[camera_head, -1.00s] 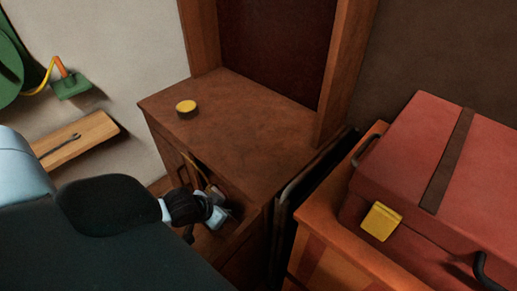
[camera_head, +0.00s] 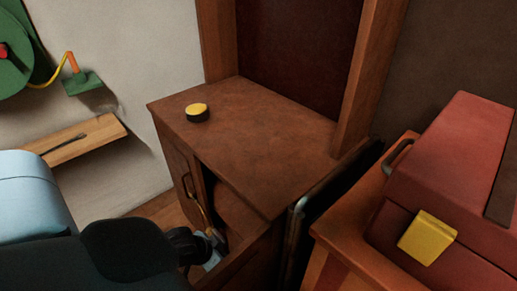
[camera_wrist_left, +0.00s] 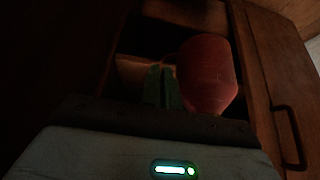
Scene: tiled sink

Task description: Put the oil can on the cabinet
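The brown wooden cabinet (camera_head: 262,135) stands in the middle of the head view, its front open below the top. A red can-like body (camera_wrist_left: 207,75), likely the oil can, shows in the left wrist view inside the opening. A thin brass-coloured curved piece (camera_head: 199,202) shows at the opening in the head view; its link to the can is unclear. My left gripper (camera_head: 212,246) is at the opening, below the cabinet top. Its fingers (camera_wrist_left: 162,87) look close together, just left of the red body; whether they grip part of it is too dark to tell. My right gripper is out of view.
A round yellow-topped tin (camera_head: 197,112) sits at the left of the cabinet top; the rest of the top is clear. A red toolbox (camera_head: 440,185) with a yellow latch stands at right. A wooden shelf (camera_head: 75,140) is on the left wall.

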